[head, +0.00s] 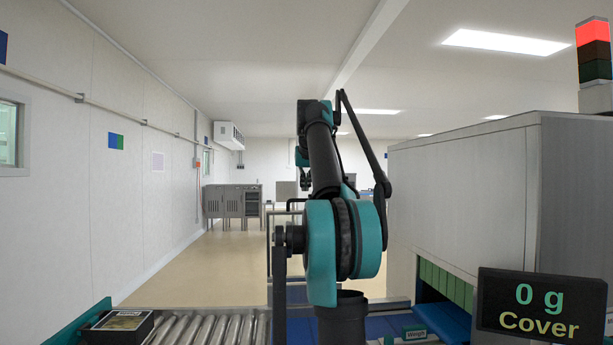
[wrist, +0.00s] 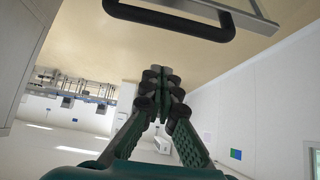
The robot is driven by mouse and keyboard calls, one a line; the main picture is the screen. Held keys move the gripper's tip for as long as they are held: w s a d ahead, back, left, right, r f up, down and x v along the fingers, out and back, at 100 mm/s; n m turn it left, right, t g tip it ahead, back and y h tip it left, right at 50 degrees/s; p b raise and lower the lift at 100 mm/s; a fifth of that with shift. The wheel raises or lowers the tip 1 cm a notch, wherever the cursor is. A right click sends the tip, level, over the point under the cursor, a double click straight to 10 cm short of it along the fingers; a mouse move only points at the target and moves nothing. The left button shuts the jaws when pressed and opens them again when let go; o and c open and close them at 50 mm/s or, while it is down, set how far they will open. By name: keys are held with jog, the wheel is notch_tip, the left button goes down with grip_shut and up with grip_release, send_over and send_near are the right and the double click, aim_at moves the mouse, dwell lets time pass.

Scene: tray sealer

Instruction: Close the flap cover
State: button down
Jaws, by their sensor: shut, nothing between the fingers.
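My gripper (wrist: 162,85) shows in the wrist view with its fingertips together and nothing between them. A black bar handle (wrist: 172,22) on a pale metal edge (wrist: 252,12) crosses the top of that view, beyond and apart from the fingertips. It may belong to the flap cover, but I cannot tell for sure. In the head view my arm stands in the middle and my gripper cannot be made out. A thin metal frame (head: 269,240) shows partly behind my arm. The display (head: 541,308) reads "0 g" and "Cover".
A large grey machine housing (head: 465,195) with green strips (head: 446,284) at its opening stands on the right, under a signal tower lit red (head: 592,57). A roller conveyor (head: 215,328) runs along the front, with a black tray (head: 120,327) at its left. Open floor lies beyond.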

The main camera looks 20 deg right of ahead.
jog(key=shift+s+a+f, duration=0.25)
jog(key=shift+s+f, duration=0.6)
jog(key=shift+f, duration=0.25)
jog(key=shift+s+a+f, duration=0.15)
jog(key=shift+s+f, duration=0.05)
jog(key=shift+s, duration=0.3)
